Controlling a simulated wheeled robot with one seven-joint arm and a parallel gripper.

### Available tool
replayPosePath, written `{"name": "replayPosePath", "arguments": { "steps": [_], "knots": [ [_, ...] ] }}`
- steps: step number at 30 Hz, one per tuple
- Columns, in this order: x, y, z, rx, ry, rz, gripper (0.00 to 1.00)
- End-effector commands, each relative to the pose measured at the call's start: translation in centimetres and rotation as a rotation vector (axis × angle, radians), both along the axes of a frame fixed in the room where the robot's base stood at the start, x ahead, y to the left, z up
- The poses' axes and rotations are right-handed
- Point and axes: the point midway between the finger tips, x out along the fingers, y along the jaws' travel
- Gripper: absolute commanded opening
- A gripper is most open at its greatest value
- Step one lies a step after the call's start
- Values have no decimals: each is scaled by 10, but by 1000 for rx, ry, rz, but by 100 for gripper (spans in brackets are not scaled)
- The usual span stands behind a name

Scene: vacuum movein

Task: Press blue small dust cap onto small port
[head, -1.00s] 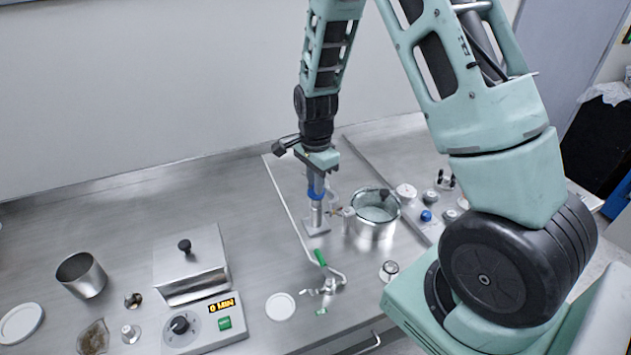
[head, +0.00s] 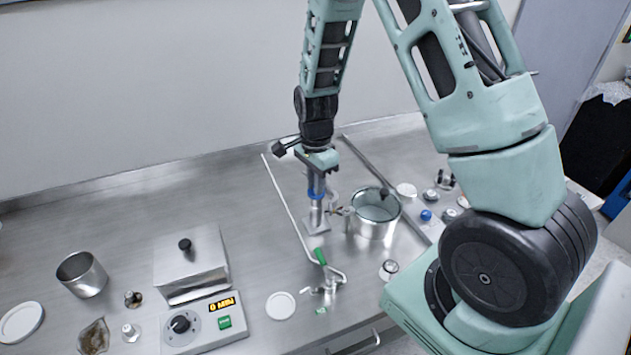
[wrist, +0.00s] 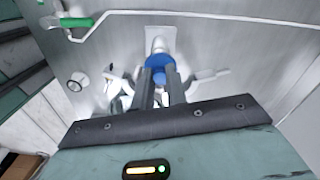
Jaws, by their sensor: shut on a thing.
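My gripper (head: 317,184) is shut on a blue cap (wrist: 160,66), which sits between the two dark fingers in the wrist view. The cap also shows in the head view (head: 316,194), above or at the top of an upright metal post (head: 316,211) on a square base plate. I cannot tell whether the cap touches the post or which opening is the small port. Metal side arms with pale ends (wrist: 207,74) show beside the fingers in the wrist view. The fingers hide part of the cap and the fitting below it.
A metal pot (head: 372,229) stands right of the post. A green-handled rod (head: 320,256) lies in front. Another blue piece (head: 426,215) and several small fittings lie at right. A control box (head: 203,322) stands at left. The bench's back left is clear.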

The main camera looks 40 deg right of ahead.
Motion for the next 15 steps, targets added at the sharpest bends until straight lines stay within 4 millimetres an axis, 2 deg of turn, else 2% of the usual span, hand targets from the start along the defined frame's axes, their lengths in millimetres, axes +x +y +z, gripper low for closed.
{"name": "replayPosePath", "arguments": {
  "steps": [15],
  "knots": [
    [0, 0, -6, 0, 0, 0, 0]
  ]
}}
